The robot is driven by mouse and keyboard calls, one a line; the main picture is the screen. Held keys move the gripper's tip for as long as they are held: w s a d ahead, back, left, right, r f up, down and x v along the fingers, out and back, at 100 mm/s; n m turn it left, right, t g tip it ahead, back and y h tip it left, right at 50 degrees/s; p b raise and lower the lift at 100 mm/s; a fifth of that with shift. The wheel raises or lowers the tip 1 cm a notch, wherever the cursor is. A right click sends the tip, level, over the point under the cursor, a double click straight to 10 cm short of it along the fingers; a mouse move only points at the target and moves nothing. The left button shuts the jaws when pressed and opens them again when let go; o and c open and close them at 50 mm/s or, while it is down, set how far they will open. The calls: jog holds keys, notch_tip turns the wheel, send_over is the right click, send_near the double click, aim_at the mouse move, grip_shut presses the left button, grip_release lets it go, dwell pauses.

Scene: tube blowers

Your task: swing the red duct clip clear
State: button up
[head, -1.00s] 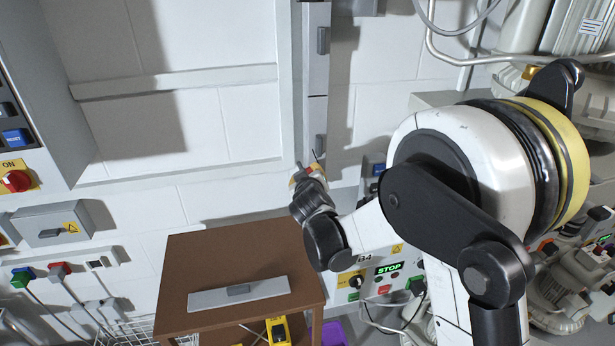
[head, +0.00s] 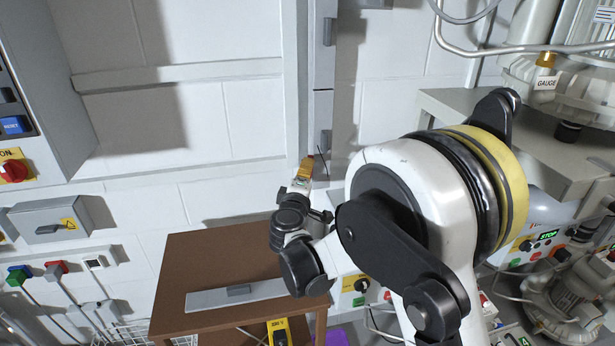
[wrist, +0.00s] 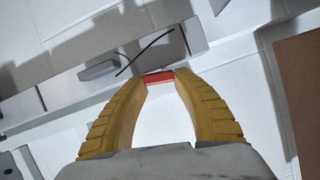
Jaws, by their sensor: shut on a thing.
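The red clip (wrist: 159,77) shows in the wrist view as a small red bar between the tips of my gripper's yellow fingers (wrist: 160,84). The fingers bow apart lower down and are shut on it at the tips. Thin dark strands cross just beyond the tips, and I cannot tell whether they belong to the clip. In the head view my gripper (head: 306,165) points up beside the lower end of the grey wall duct (head: 320,110). The clip is not clear in the head view.
A brown table (head: 215,260) with a grey handled panel (head: 225,296) stands below my gripper. A grey switch box (head: 50,220) is on the wall at left. A machine with a gauge (head: 544,80) stands on a grey shelf at right. White wall lies behind.

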jog(key=shift+n+t+b, duration=0.4)
jog(key=shift+n, duration=0.5)
jog(key=o, duration=1.2)
jog(key=shift+f, duration=0.1)
jog(key=s, duration=0.4)
jog(key=s+a, duration=0.1)
jog(key=s, duration=0.7)
jog(key=shift+a, duration=0.25)
